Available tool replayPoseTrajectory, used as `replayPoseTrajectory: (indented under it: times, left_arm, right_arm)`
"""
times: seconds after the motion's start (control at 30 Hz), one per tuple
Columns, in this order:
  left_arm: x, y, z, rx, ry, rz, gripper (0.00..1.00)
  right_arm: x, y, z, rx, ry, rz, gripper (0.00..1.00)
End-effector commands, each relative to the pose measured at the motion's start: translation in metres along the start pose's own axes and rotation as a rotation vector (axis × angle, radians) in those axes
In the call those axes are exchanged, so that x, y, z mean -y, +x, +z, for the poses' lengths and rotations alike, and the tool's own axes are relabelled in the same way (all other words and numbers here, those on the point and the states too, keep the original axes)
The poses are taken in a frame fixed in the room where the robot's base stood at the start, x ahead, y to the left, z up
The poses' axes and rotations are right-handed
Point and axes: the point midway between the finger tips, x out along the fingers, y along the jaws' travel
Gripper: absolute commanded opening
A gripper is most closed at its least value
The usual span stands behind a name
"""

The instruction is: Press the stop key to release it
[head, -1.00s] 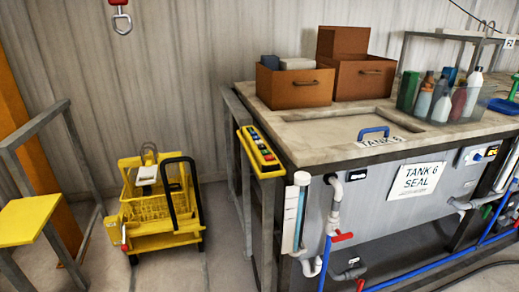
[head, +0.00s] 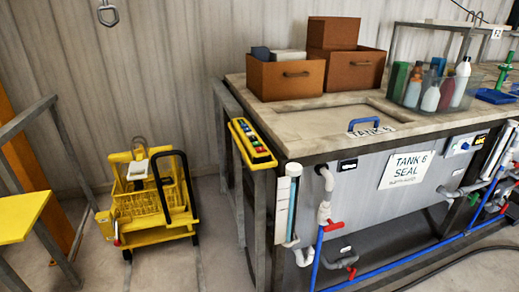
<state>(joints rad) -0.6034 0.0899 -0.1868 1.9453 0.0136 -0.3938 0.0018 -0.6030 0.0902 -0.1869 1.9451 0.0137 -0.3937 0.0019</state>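A yellow key box (head: 251,144) with a row of small coloured keys hangs at the left end of the tank bench. The keys are too small to read, so I cannot tell which one is the stop key or whether it is pressed in. A small control panel with a blue knob (head: 464,147) is on the tank front at the right. Neither of my grippers is in view.
The TANK 6 SEAL bench (head: 360,190) fills the right, with pipes and red valve handles in front. A yellow cart (head: 150,200) stands on the floor left of it. A metal hook (head: 107,14) hangs above. Bare floor lies between cart and bench.

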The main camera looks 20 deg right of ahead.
Motion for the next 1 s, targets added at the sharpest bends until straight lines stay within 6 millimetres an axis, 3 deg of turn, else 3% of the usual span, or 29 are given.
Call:
replayPoseTrajectory:
  times: [0.13,1.0]
  left_arm:
    - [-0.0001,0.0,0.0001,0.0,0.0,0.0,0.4]
    - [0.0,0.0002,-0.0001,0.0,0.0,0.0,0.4]
  right_arm:
    - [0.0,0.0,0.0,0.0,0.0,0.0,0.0]
    - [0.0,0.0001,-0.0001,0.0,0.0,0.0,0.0]
